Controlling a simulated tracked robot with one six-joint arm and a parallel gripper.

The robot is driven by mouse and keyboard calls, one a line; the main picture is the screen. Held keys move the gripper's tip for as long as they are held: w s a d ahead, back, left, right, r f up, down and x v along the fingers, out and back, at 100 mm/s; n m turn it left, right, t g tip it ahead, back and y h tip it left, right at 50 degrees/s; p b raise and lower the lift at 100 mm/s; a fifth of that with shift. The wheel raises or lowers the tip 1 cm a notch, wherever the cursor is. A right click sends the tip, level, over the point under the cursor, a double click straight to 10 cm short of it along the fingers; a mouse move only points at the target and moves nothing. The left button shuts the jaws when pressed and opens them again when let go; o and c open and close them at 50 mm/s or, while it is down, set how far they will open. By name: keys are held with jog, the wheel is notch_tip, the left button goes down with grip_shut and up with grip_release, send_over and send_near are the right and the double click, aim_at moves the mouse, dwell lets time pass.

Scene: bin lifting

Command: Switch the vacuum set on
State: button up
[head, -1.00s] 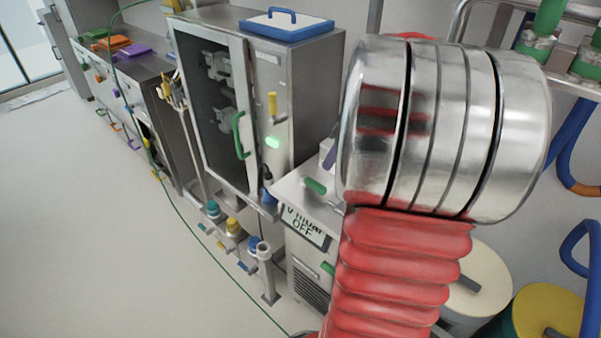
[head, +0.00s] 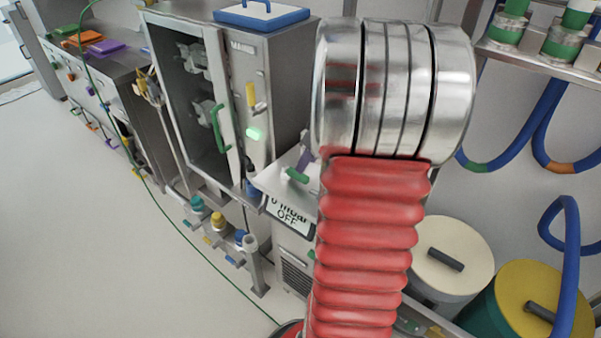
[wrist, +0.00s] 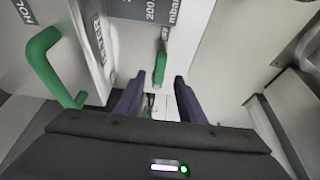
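The vacuum set (head: 270,181) is a grey metal box right of the glass-fronted cabinet. Its display (head: 289,216) reads "0 mbar" and "OFF". A green lever (head: 297,175) sits on its top, and a green lever also shows in the wrist view (wrist: 160,66). My gripper (wrist: 159,80) has two dark purple fingers, apart, with nothing between them. The lever lies just beyond the fingertips, roughly between them; I see no contact. In the head view a purple finger (head: 305,159) shows close to the lever, and my red arm hides the box's right side.
The cabinet (head: 262,75) has a green door handle (head: 220,129), which is close on the left in the wrist view (wrist: 47,68). A green light glows on its front. Drums (head: 452,255) and blue hoses (head: 566,270) stand right. Open floor lies left.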

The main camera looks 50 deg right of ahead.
aim_at(302, 175)
jog(key=x, duration=0.6)
jog(key=shift+w+f, duration=0.1)
jog(key=shift+f, duration=0.25)
grip_shut()
dwell(0.3)
jog(key=shift+a, duration=0.1)
